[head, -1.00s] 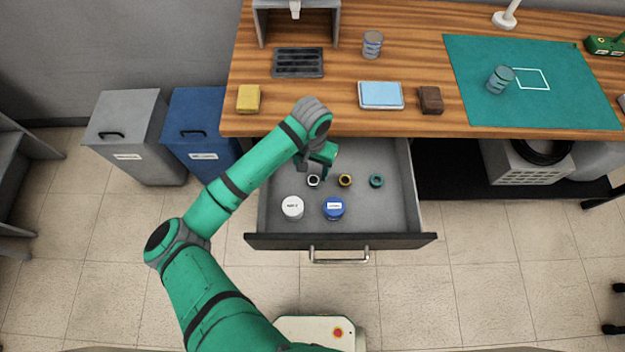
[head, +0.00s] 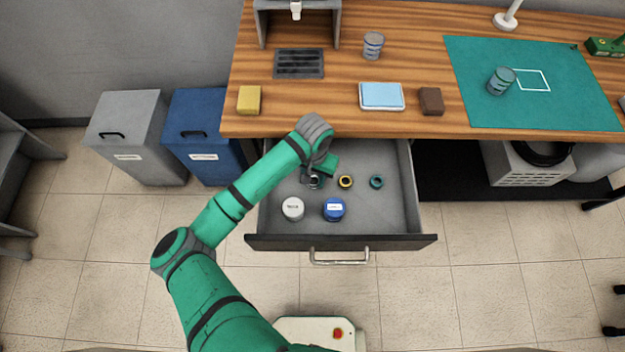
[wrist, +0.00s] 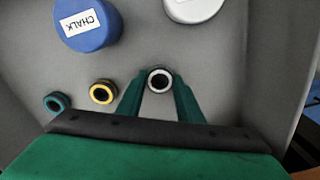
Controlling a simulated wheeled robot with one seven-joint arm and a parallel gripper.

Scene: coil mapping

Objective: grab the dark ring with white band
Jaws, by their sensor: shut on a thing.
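The dark ring with white band (wrist: 159,80) is in the open drawer (head: 395,215), with its white band facing up in the wrist view. It also shows, partly covered by my gripper, in the head view (head: 314,182). My gripper (wrist: 158,78) reaches down into the drawer, with one green finger on each side of the ring. The fingers are shut on the ring. Whether the ring is clear of the drawer floor I cannot tell.
A ring with a yellow band (head: 345,182) and one with a teal band (head: 376,182) lie to the right. A white jar (head: 293,208) and a blue jar labelled CHALK (head: 334,208) stand in front. The wooden worktop (head: 340,122) edges over the drawer's back.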

